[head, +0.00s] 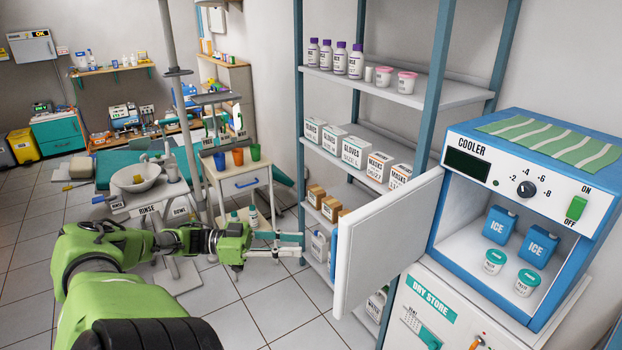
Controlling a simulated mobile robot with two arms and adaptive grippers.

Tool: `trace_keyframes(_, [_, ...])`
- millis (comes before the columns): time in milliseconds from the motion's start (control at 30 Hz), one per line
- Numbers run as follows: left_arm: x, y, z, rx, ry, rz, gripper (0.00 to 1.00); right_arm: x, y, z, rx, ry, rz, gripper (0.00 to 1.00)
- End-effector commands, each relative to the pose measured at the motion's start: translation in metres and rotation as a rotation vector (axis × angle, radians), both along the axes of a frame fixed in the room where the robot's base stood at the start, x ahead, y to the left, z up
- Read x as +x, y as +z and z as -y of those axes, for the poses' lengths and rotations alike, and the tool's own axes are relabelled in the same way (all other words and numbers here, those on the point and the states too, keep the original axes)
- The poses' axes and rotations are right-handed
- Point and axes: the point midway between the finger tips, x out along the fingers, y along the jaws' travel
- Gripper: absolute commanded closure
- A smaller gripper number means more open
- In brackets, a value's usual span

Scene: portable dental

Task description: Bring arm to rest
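My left arm is green and reaches in from the lower left. Its gripper (290,247) is in front of the shelf rack, just left of the open cooler door (388,238). Its two fingers are spread apart and nothing shows between them. I cannot tell whether the fingertips touch the door or rack, but they look apart from the door. My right gripper is not in view.
The cooler (462,220) stands open on the dry store cabinet (445,310), with blue ice packs (499,226) and white tubs inside. The shelf rack (425,95) holds bottles and boxes. A rinse basin (135,178) is behind my arm. Tiled floor (290,310) is clear ahead.

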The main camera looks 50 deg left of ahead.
Motion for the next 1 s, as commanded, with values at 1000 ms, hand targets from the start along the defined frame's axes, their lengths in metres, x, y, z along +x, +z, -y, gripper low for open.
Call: trace_keyframes(1000, [-0.02,-0.069,-0.037,0.06,0.205,-0.05,0.73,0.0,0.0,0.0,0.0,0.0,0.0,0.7])
